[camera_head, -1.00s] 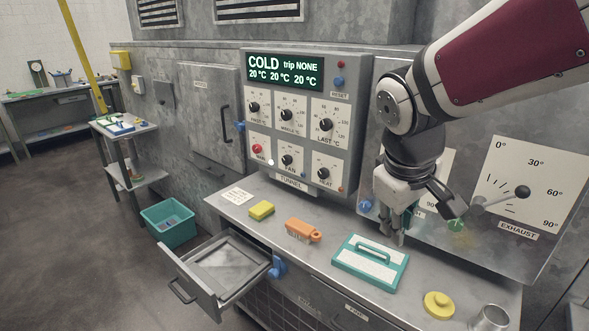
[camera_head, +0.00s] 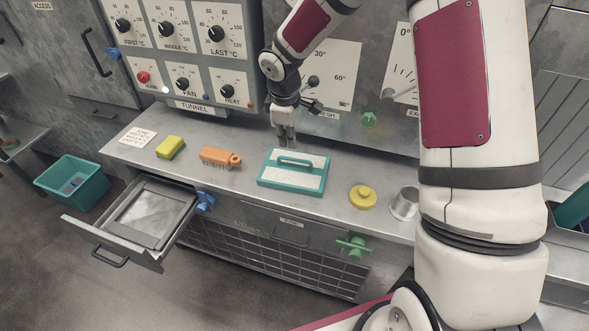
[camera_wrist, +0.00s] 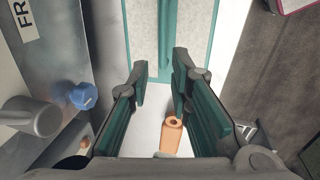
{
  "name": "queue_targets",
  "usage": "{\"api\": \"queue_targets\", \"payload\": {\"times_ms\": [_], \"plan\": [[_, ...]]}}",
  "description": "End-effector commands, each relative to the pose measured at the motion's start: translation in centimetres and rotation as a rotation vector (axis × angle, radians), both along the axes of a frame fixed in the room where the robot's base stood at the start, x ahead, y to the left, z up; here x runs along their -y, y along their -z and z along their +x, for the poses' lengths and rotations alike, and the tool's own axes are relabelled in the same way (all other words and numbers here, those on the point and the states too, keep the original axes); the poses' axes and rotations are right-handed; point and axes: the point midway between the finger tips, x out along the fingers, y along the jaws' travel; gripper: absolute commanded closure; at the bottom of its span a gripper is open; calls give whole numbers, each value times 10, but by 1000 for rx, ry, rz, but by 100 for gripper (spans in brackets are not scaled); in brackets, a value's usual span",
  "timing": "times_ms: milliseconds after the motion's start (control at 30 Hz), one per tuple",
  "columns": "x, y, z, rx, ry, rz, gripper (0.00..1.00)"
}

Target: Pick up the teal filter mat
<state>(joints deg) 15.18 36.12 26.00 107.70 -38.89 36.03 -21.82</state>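The teal filter mat (camera_head: 311,182) lies flat on the grey counter, a white panel in a teal frame with a teal bar handle (camera_head: 297,162) across its top. In the wrist view the mat (camera_wrist: 197,50) fills the top middle, its handle (camera_wrist: 166,35) running lengthwise just beyond the fingertips. My gripper (camera_head: 286,140) points down near the mat's back left edge. In the wrist view my gripper (camera_wrist: 160,70) is open and empty, its teal-padded fingers apart. It does not appear to touch the mat.
An orange brush (camera_head: 218,157) and yellow sponge (camera_head: 170,147) lie left of the mat. A yellow knobbed disc (camera_head: 362,196) and metal cup (camera_head: 404,203) stand right. An open drawer (camera_head: 150,215) juts out at front left. Damper levers (camera_head: 312,83) stick out behind.

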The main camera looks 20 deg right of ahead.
Motion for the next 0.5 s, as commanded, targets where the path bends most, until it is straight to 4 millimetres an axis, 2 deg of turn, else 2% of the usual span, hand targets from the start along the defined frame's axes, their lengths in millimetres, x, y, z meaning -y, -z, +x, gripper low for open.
{"api": "queue_targets", "payload": {"times_ms": [33,200,500], "plan": [[1,12,1,-4,0,0,81],[4,41,6,-3,0,-1,81],[7,63,9,-1,2,0,81]]}}
